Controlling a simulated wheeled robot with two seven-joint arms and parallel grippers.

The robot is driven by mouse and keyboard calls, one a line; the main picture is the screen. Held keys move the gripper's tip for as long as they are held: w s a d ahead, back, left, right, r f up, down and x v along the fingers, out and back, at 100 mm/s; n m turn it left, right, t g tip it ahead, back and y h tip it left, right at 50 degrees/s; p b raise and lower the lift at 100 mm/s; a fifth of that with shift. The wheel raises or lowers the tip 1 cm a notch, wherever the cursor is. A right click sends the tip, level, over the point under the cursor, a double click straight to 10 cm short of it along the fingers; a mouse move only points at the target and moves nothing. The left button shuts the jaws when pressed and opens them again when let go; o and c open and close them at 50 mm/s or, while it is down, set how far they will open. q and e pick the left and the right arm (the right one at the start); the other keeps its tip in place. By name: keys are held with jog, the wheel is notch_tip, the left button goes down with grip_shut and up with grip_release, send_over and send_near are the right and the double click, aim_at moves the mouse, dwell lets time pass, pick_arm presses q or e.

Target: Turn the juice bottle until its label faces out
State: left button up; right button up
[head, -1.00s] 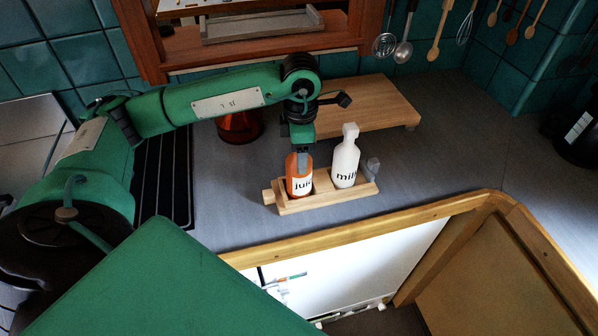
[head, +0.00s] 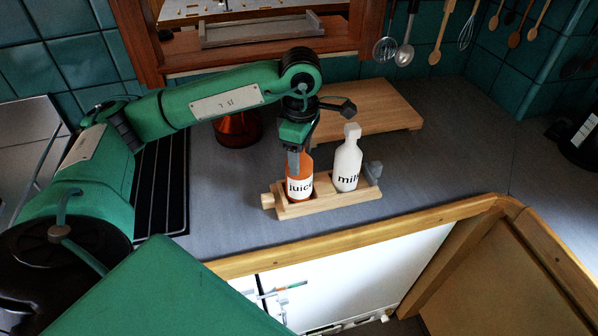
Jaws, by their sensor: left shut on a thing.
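The orange juice bottle (head: 307,180) stands upright in the left part of a small wooden rack (head: 325,204). My right gripper is not in view.
A wooden board (head: 372,110) lies behind the rack. An amber container (head: 238,130) stands behind my left arm. A black slatted rack (head: 160,185) is at the left. The grey counter (head: 450,150) is clear to the right, with a wooden front edge.

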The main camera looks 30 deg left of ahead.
pick_arm(q)
jog(key=shift+f+b, duration=0.1)
jog(key=shift+b, duration=0.3)
dwell(0.6)
jog(key=o, duration=1)
jog(key=shift+c, duration=0.2)
jog(key=shift+r+p, duration=0.35)
jog(key=shift+r, duration=0.15)
notch_tip(320, 180, up, 7)
jog(key=p, duration=0.3)
jog(key=shift+f, duration=0.15)
jog(key=shift+r, duration=0.2)
